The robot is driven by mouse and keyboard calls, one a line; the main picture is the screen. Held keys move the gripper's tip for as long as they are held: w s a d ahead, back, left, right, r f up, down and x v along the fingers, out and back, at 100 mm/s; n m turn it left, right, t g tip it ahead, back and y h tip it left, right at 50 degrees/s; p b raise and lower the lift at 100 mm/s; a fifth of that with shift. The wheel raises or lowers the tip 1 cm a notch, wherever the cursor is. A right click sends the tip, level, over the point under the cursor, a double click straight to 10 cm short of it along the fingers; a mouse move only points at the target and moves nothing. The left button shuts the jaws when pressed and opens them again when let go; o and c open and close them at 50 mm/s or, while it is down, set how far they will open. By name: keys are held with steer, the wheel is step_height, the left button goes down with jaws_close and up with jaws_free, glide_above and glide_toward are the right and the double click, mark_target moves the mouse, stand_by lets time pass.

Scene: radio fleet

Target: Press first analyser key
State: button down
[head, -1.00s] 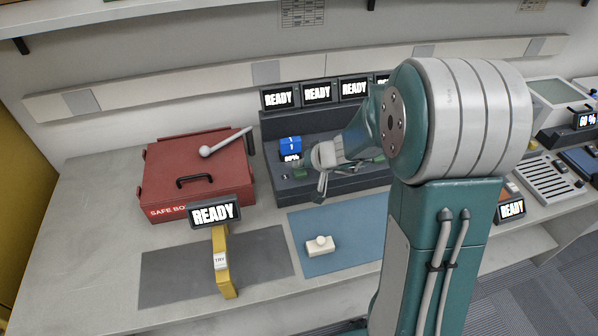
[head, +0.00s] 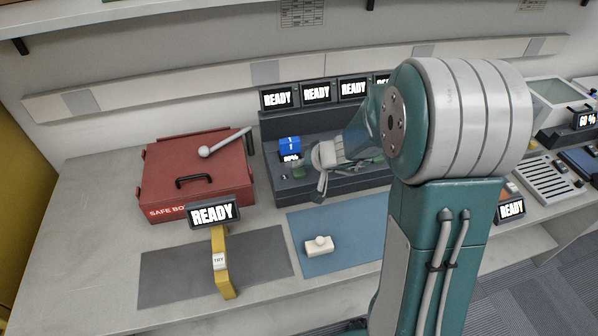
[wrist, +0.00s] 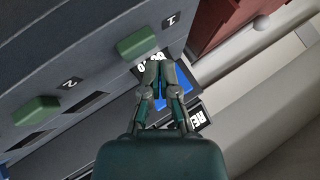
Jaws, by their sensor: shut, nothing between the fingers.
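The analyser (head: 300,190) is a dark unit at the back of the bench, with a row of READY screens above it. In the wrist view its first green key (wrist: 137,43), beside the label 1, lies just left of my fingertips. The second green key (wrist: 37,110), beside the label 2, is further left. My gripper (wrist: 163,66) is shut and empty, over the analyser front. I cannot tell whether it touches anything. A blue block (head: 290,146) marked 1 stands at the analyser's left end, partly hidden behind my fingers in the wrist view.
A red safe box (head: 195,170) with a grey lever stands left of the analyser. In front are a yellow stand (head: 222,270) with a READY screen and a blue mat (head: 345,255) bearing a white block (head: 319,246). My arm hides the analyser's right part.

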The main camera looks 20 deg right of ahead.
mark_target(300, 174)
steer(key=shift+f, duration=0.2)
steer(key=shift+f, duration=0.15)
steer(key=shift+f, duration=0.45)
stand_by(0.9)
steer(key=shift+r, duration=0.9)
steer(key=shift+r, duration=2.5)
